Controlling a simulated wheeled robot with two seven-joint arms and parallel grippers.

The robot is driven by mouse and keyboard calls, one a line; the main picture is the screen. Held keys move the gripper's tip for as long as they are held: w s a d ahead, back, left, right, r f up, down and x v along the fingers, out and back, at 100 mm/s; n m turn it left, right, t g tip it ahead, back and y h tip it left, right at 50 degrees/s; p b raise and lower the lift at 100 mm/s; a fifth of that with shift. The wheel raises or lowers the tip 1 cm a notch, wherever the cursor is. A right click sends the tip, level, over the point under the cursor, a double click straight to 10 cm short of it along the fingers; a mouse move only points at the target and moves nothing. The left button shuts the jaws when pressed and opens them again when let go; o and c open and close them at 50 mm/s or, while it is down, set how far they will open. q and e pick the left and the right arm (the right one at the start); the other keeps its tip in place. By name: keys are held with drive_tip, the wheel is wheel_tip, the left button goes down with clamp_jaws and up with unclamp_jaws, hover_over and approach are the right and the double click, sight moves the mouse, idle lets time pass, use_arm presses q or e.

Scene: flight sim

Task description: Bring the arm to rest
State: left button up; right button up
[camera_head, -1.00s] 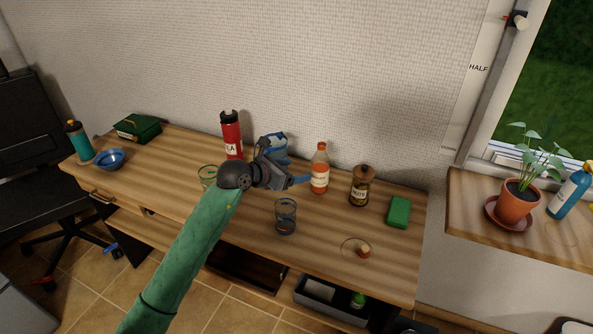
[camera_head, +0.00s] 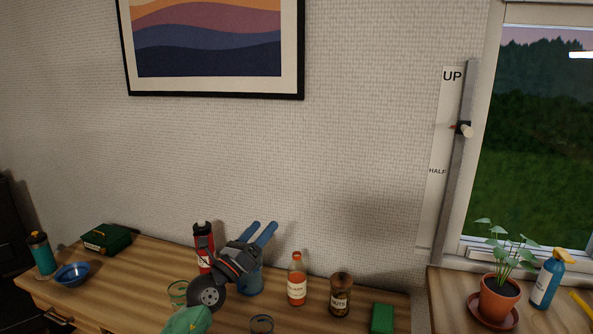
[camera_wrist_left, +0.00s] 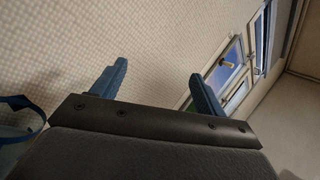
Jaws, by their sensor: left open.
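My left gripper (camera_head: 260,233) shows in the head view above the desk, its two blue fingers apart, empty and pointing up toward the wall. Its green arm comes in from below. In the left wrist view the open fingers (camera_wrist_left: 155,85) have only wall and window behind them. Behind and beside the gripper stand a red bottle (camera_head: 203,246) and a blue cup-like thing (camera_head: 251,284), partly hidden by the gripper. My right gripper is not in view.
The desk (camera_head: 130,272) holds an orange bottle (camera_head: 297,281), a nuts jar (camera_head: 340,296), a green block (camera_head: 381,318), glasses (camera_head: 178,293), a blue bowl (camera_head: 73,274) and a teal bottle (camera_head: 41,254). A potted plant (camera_head: 499,297) and spray bottle (camera_head: 547,279) stand by the window.

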use_arm(q)
drive_tip(key=s+a+r+n+t+y, duration=0.1)
drive_tip(key=a+r+n+t+y, duration=0.3)
drive_tip(key=a+n+y, duration=0.5)
drive_tip(key=s+a+r+n+t+y, duration=0.15)
drive_tip(key=r+n+t+y, duration=0.25)
drive_tip(key=n+y, duration=0.65)
drive_tip(key=s+a+f+n+g+y, duration=0.1)
drive_tip(key=a+f+n+g+y, duration=0.1)
drive_tip(key=a+f+n+g, duration=0.4)
drive_tip(key=a+f+n+g+y, duration=0.15)
drive_tip(key=f+n, duration=0.25)
drive_tip(key=n, duration=0.4)
drive_tip(key=s+d+f+n+g+h, duration=0.1)
drive_tip(key=s+d+f+g+h, duration=0.2)
drive_tip(key=s+f+g, duration=0.5)
drive_tip(key=s+d+f+n+g+h, duration=0.1)
drive_tip(key=s+d+f+h, duration=0.3)
drive_tip(key=f, duration=0.8)
drive_tip(key=s+d+f+g+h, duration=0.1)
drive_tip(key=s+d+f+g, duration=0.1)
drive_tip(key=s+f, duration=0.4)
drive_tip(key=s+d+f+g+h, duration=0.1)
drive_tip(key=s+f+g, duration=0.2)
drive_tip(key=s, duration=1.1)
drive_tip(key=s+d+f+g+h, duration=0.1)
drive_tip(key=s+d+f+g, duration=0.1)
drive_tip(key=s+f, duration=0.7)
drive_tip(key=shift+s+d+f, duration=0.35)
drive_tip(key=shift+s, duration=0.4)
